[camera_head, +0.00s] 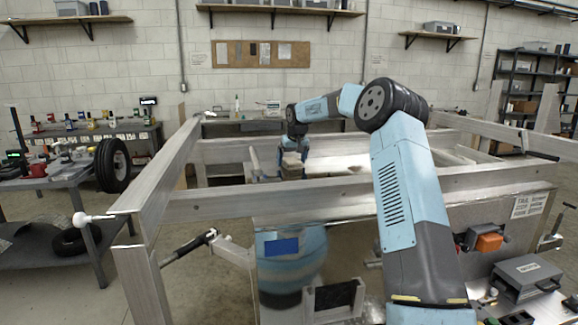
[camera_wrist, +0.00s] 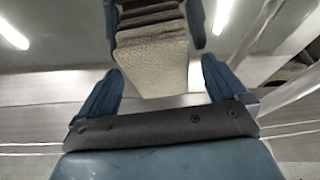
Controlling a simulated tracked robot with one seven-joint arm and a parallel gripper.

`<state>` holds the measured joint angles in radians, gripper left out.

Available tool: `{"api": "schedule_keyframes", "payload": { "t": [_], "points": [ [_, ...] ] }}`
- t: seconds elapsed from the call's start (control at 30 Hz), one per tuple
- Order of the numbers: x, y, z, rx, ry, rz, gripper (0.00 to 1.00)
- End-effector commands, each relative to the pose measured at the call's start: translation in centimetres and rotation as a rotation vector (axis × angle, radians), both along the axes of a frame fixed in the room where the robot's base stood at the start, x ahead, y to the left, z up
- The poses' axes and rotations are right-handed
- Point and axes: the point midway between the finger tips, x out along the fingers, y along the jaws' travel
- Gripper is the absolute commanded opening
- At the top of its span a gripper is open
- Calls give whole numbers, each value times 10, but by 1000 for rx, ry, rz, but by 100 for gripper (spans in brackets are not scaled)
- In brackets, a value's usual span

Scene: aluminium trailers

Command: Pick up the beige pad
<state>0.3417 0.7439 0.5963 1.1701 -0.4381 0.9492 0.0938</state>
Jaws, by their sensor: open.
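The beige pad (camera_wrist: 152,62) shows in the wrist view as a textured pale block with darker layers along its upper side. It lies between and just beyond the two blue fingers of my gripper (camera_wrist: 162,70), with a gap visible on each side. In the head view my gripper (camera_head: 291,152) points down inside the aluminium trailer frame, and a small light-brown block, probably the pad, shows at its tip. My gripper is open; I cannot tell whether either finger touches the pad. Blue shapes beyond the pad look like reflections of the fingers.
Aluminium trailer rails (camera_head: 345,197) surround my gripper on the near side and at the sides. A tyre (camera_head: 112,165) stands at the left by a workbench. A grey box (camera_head: 527,273) and an orange part (camera_head: 488,242) sit at the right front.

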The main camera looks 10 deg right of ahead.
Motion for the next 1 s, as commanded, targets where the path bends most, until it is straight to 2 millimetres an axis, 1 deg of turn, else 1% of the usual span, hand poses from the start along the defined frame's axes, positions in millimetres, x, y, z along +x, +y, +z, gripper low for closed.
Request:
{"api": "schedule_keyframes", "payload": {
  "t": [0.7,0.77,1.0],
  "points": [
    [1,1,-6,0,-1,1,99],
    [1,1,-6,0,-1,0,95],
    [1,1,-6,0,0,0,72]
  ]
}}
